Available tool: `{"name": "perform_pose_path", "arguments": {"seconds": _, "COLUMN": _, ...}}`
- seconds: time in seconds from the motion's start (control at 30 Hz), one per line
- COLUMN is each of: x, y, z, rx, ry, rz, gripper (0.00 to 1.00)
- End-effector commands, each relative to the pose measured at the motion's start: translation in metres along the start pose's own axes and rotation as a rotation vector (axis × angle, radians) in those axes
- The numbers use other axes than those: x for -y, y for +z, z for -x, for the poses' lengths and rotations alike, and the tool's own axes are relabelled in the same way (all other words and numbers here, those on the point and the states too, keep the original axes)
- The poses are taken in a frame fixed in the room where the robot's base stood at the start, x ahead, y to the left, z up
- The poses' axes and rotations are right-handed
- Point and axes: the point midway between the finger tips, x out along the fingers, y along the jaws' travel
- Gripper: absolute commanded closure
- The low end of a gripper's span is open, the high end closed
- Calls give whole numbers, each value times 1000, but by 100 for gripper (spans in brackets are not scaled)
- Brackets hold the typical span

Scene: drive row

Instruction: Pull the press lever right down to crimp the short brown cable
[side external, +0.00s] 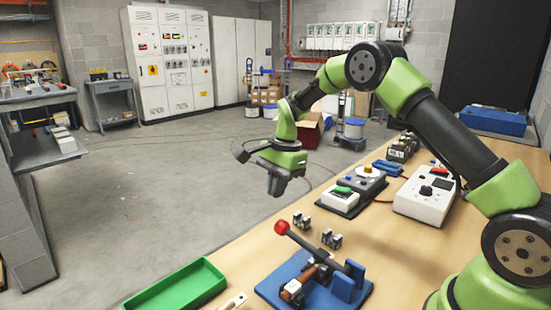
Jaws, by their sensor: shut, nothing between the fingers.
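The press (268,291) is a blue base on the bench with blue upright blocks at its right end. Its lever (308,247) is a dark rod slanting up to the left, ending in a red knob (281,228). Whether the cable is seated in the press is too small to tell. My gripper (276,190) is shut and empty, pointing down, above and apart from the red knob.
A green tray (178,287) lies left of the press. Small dark-and-metal parts (331,239) stand behind the lever. A device with a green button (343,190) and a white meter box (424,196) are farther back on the bench.

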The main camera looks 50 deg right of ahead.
Motion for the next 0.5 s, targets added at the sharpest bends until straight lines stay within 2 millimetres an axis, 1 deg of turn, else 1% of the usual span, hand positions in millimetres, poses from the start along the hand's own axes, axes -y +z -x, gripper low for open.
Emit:
{"name": "perform_pose_path", "arguments": {"seconds": 0.03, "x": 6, "y": 0, "z": 12, "rx": -2, "ry": -8, "rz": 1, "gripper": 100}}
{"name": "perform_pose_path", "arguments": {"seconds": 0.1, "x": 10, "y": 0, "z": 28, "rx": -1, "ry": -7, "rz": 1, "gripper": 100}}
{"name": "perform_pose_path", "arguments": {"seconds": 0.2, "x": 16, "y": -1, "z": 45, "rx": -1, "ry": -5, "rz": 0, "gripper": 100}}
{"name": "perform_pose_path", "arguments": {"seconds": 0.3, "x": 20, "y": -1, "z": 56, "rx": -1, "ry": -3, "rz": 0, "gripper": 100}}
{"name": "perform_pose_path", "arguments": {"seconds": 0.43, "x": 22, "y": -1, "z": 64, "rx": -1, "ry": -1, "rz": 0, "gripper": 100}}
{"name": "perform_pose_path", "arguments": {"seconds": 0.5, "x": 22, "y": 4, "z": 68, "rx": -10, "ry": 10, "rz": 5, "gripper": 100}}
